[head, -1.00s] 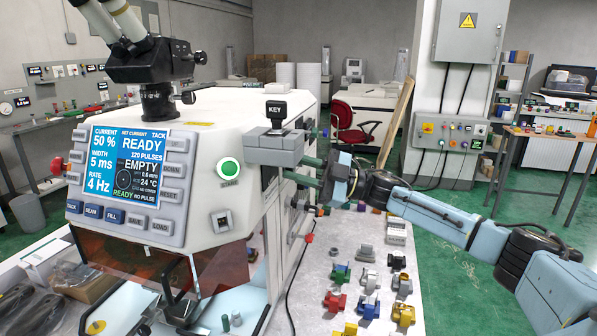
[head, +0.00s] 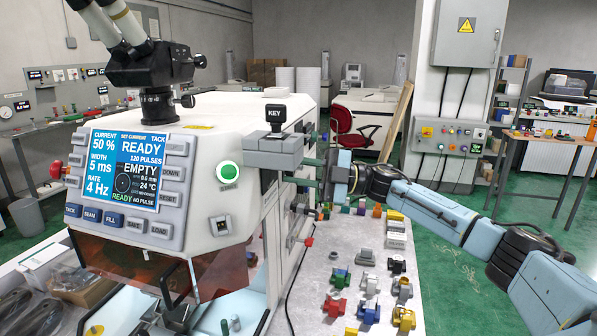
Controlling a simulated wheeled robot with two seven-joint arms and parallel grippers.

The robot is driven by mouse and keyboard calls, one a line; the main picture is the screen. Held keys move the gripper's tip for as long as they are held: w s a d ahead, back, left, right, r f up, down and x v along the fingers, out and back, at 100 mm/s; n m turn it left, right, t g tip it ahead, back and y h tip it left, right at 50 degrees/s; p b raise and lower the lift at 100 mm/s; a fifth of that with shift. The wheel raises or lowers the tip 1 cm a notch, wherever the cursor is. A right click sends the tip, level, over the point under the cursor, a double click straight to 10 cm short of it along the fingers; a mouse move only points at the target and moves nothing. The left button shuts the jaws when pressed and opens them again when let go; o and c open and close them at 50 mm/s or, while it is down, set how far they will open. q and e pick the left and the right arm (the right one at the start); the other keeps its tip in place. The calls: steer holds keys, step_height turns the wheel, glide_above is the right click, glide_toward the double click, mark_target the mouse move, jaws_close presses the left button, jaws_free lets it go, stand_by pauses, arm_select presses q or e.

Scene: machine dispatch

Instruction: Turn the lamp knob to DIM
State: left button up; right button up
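The white machine (head: 205,150) fills the left of the head view. Its screen (head: 125,168) reads READY, 50 %, 5 ms and 4 Hz. I cannot make out a lamp knob or a DIM mark; the machine's right side is seen at a steep angle and partly covered by my arm. My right gripper (head: 312,172) is at that side, pointing left towards it, just right of the grey block with the KEY label (head: 276,113). Its fingertips are partly hidden, and I cannot tell whether it touches or holds anything. My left gripper is out of view.
A round green-lit button (head: 229,171) and a small switch (head: 220,225) are on the machine's front. Several coloured small parts, among them a red one (head: 334,306), lie on the light tabletop (head: 325,265) below my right arm. Green floor is open at the right.

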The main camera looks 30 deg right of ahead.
steer(key=o, duration=1)
steer(key=shift+d, duration=0.1)
steer(key=b+v, duration=0.2)
steer(key=v, duration=1.1)
steer(key=shift+d, duration=0.15)
